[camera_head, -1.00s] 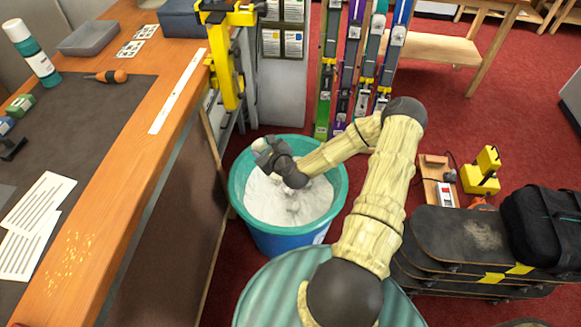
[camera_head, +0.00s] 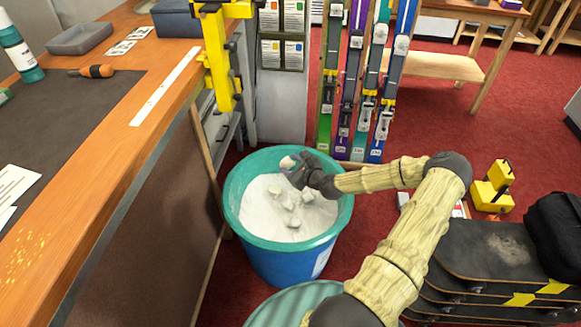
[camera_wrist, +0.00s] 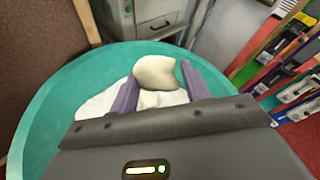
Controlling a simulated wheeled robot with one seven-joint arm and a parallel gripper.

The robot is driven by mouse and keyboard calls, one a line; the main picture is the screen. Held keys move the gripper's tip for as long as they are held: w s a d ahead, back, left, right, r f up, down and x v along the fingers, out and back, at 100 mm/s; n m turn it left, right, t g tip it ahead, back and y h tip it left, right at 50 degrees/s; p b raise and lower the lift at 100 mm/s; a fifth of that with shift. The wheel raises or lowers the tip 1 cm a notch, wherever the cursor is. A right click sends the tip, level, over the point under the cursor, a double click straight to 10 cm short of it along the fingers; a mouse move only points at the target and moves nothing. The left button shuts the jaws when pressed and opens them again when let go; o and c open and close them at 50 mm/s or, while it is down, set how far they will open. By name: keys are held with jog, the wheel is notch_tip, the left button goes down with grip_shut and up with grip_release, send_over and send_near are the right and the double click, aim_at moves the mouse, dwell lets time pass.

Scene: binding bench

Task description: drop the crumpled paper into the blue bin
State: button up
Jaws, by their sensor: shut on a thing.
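The blue bin (camera_head: 290,262) stands on the red floor beside the workbench. It has a teal rim and a white lining, with several pale crumpled lumps inside. My gripper (camera_head: 291,166) is over the far part of the bin's opening. It is shut on the crumpled paper (camera_head: 287,162), a small off-white lump. In the wrist view the crumpled paper (camera_wrist: 156,72) sits between the two purple-grey fingers (camera_wrist: 158,88), with the bin's teal rim (camera_wrist: 55,85) around and below it. The paper's lower side is partly hidden by the fingers and palm.
The wooden bench (camera_head: 110,150) runs along the left, with a yellow clamp (camera_head: 217,60) at its edge. Skis (camera_head: 365,90) stand behind the bin. Stacked skateboards (camera_head: 485,260) and a black bag (camera_head: 555,235) are at the right. A ribbed teal lid-like surface (camera_head: 300,300) is in front.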

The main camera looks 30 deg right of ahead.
jog(key=shift+f, duration=0.1)
notch_tip(320, 180, down, 6)
jog(key=b, duration=0.4)
jog(key=shift+b, duration=0.4)
jog(key=o, duration=1)
jog(key=shift+s, duration=0.1)
jog(key=p+v, duration=0.3)
jog(key=v, duration=1.4)
